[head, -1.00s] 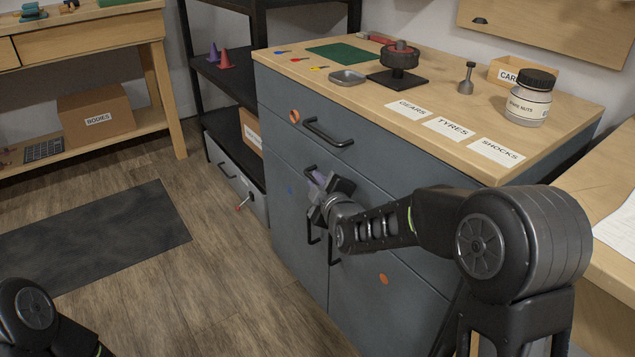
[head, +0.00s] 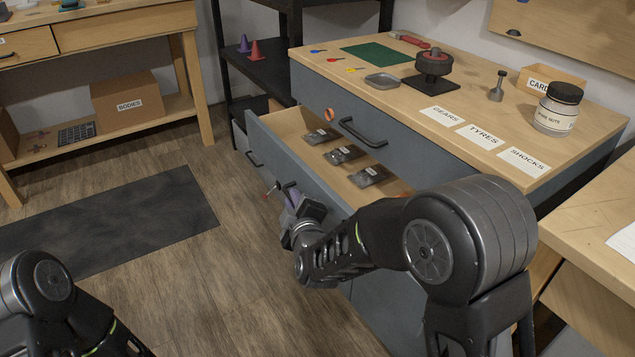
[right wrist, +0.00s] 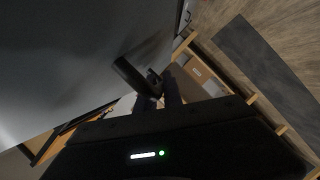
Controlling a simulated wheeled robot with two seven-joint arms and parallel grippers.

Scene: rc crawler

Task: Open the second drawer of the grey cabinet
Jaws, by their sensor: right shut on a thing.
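The grey cabinet (head: 372,172) stands at the right in the head view under a wooden top. Its second drawer (head: 283,161) is pulled well out. Inside it lie several dark packets (head: 343,154) with labels. The top drawer, with a black handle (head: 362,133), is closed. My right gripper (head: 290,200) is shut on the second drawer's handle (head: 289,186), which is mostly hidden by the gripper. The right wrist view shows a black handle (right wrist: 138,78) at the fingers. Of my left arm only links show at the lower left; its gripper is out of view.
The cabinet top holds a jar (head: 558,108), a black stand (head: 432,72), a metal tray (head: 382,84) and a green mat (head: 377,53). A dark shelf (head: 262,68) stands behind. A bench with a box (head: 127,105) is at the left. The floor before the cabinet is clear.

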